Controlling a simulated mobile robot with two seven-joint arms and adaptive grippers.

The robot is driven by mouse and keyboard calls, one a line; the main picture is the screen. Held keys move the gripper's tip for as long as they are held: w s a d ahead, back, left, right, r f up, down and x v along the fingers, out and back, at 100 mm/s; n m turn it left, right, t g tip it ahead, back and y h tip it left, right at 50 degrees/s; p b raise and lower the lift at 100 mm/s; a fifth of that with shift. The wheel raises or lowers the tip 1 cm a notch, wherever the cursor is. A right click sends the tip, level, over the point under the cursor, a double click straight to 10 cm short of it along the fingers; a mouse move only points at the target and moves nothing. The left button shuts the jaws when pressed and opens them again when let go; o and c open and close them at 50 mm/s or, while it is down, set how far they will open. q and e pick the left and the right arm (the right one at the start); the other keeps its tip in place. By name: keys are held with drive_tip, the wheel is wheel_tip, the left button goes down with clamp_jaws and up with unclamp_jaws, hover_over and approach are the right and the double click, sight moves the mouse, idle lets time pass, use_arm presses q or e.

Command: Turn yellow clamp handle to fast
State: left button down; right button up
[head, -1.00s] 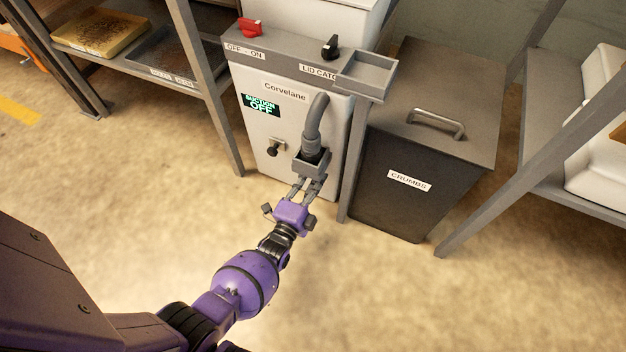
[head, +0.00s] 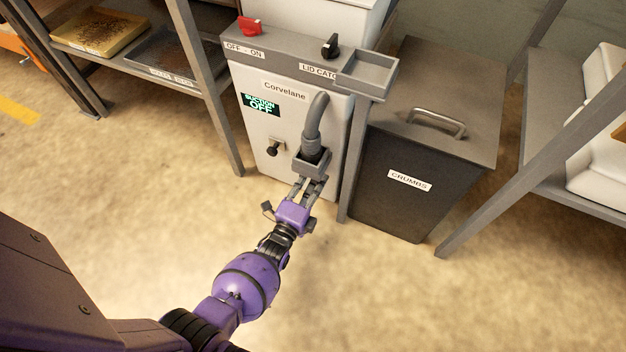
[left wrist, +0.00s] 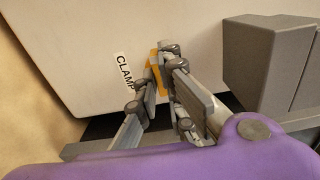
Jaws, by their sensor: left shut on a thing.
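The yellow clamp handle (left wrist: 153,82) shows as a small yellow strip in the left wrist view, against the white cabinet front. My left gripper (left wrist: 158,78) has its fingers on either side of the handle and is shut on it, hiding much of it. In the head view my left gripper (head: 312,186) is low on the cabinet front, just below the grey hose socket (head: 311,162). The handle is hidden there. I see no "fast" mark. My right gripper is not in view.
The white Corvelane cabinet (head: 262,135) has a "SUCTION OFF" display (head: 260,104), a black knob (head: 272,149) and a grey hose (head: 314,115). A dark crumbs bin (head: 390,205) stands to its right. Shelf legs flank both. The floor in front is clear.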

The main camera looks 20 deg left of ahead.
use_arm(q)
drive_tip(key=c, duration=1.9)
unclamp_jaws()
drive_tip(key=shift+o, duration=0.2)
drive_tip(key=s, duration=1.2)
drive_tip(key=shift+a, duration=0.15)
